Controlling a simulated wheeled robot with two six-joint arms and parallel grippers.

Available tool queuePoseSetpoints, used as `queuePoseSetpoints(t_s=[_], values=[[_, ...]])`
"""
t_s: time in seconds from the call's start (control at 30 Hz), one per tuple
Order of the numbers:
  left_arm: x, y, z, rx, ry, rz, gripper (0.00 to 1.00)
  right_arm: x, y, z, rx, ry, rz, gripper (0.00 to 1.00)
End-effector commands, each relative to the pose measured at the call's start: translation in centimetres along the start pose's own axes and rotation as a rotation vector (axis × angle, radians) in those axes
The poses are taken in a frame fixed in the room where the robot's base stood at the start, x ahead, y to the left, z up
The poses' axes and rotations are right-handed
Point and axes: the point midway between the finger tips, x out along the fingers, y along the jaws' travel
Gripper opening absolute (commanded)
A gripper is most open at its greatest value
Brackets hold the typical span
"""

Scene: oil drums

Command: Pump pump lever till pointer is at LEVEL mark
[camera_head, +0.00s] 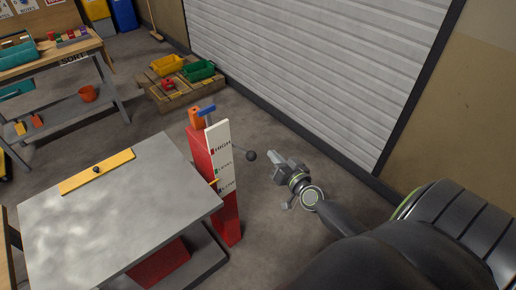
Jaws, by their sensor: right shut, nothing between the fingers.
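A red pump post (228,222) stands at the right edge of a grey metal table. Its white scale plate (219,133) carries HIGH at the top, a green mark, apparently LEVEL, in the middle, and a lower mark too small to read surely. A small yellow pointer (214,182) is at the plate's left edge, below the green mark and near the lowest mark. The pump lever (251,156) sticks out to the right and ends in a dark ball knob. My right gripper (275,156) is shut and empty, just right of the knob, with a visible gap. My left gripper is out of view.
The grey table (120,215) bears a yellow bar (97,172) with a dark knob. A wooden pallet (185,97) with yellow and green bins lies behind. A workbench (60,60) stands at back left. A shutter (320,60) closes the back; floor right of the post is clear.

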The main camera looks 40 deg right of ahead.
Motion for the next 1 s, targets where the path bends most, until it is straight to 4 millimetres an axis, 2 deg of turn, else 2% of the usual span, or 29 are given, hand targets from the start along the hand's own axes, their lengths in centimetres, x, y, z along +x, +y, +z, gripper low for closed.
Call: queuePoseSetpoints(t_s=[0.13,0.27,0.63,0.7,0.8,1.0], values=[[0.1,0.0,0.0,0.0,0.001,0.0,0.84,1.0,-0.1,0.0,0.0,0.002,-0.001,0.0],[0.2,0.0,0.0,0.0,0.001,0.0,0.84,2.9,-0.1,-0.1,0.001,0.002,-0.002,0.0],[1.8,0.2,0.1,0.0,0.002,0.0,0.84,10.1,0.0,0.1,0.0,0.002,-0.002,0.0],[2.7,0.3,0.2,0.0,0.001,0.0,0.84,9.7,0.2,1.6,0.003,-0.003,0.0,0.0],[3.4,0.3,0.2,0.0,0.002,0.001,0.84,9.2,0.2,2.7,0.002,-0.001,0.0,0.0],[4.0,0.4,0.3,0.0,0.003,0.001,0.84,8.7,0.0,3.7,0.001,0.0,-0.001,0.0]])
